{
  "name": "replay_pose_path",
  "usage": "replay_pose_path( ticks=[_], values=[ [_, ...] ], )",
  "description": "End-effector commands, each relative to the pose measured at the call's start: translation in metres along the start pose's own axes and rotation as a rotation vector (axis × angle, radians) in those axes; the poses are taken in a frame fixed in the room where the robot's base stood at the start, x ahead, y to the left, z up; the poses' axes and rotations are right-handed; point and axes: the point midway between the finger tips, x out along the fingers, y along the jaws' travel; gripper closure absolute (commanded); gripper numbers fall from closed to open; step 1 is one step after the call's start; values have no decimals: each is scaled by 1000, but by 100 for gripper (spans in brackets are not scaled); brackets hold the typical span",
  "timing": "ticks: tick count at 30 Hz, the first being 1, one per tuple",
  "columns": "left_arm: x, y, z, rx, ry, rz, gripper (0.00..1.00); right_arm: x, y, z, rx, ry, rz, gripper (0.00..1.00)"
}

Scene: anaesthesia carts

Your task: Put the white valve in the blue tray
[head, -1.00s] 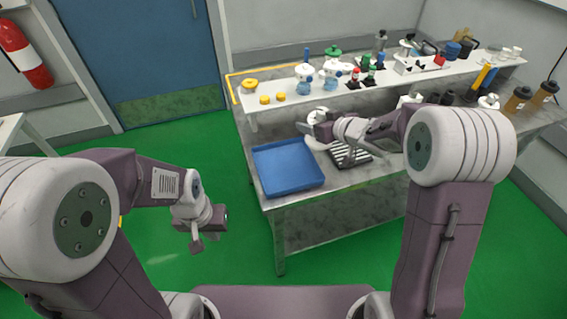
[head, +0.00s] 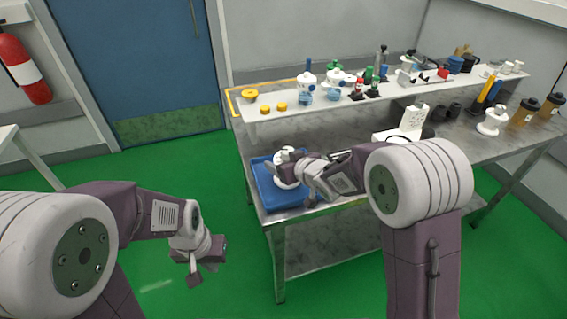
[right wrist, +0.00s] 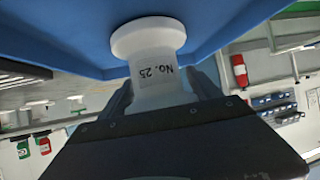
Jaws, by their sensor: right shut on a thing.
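The white valve (head: 287,170) is in my right gripper (head: 296,165), over the blue tray (head: 267,191) in the head view. In the right wrist view the valve (right wrist: 155,70), marked "No. 25", sits between the fingers of my right gripper (right wrist: 165,95). The blue tray (right wrist: 225,25) fills the upper part of that view. I cannot tell whether the valve touches the tray floor. My right arm hides part of the tray in the head view. My left gripper (head: 205,268) hangs empty over the green floor, left of the bench; its opening is unclear.
The tray is at the near left corner of the metal bench (head: 430,165). A raised white shelf (head: 400,88) behind it holds yellow caps, blue-and-white valves and small bottles. Another white valve (head: 493,120) and brown bottles (head: 523,113) stand at the right.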

Motion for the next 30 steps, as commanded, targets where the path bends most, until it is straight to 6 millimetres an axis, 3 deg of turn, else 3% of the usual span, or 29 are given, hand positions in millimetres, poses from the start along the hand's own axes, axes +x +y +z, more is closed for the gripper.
replay_pose_path(
  ticks=[6,7,9,20,23,30],
  values=[
    [4,0,0,0,0,0,100,2,0,4,0,2,0,88],
    [3,0,0,0,0,0,100,2,0,3,0,0,0,19],
    [2,0,0,0,0,0,100,1,0,3,0,0,0,5],
    [-4,0,0,0,0,0,100,-2,0,-4,0,1,0,5],
    [-4,0,0,0,0,0,100,-16,1,-3,1,1,1,5],
    [-15,0,-2,0,0,0,100,-72,1,-4,1,3,2,5]
  ],
)
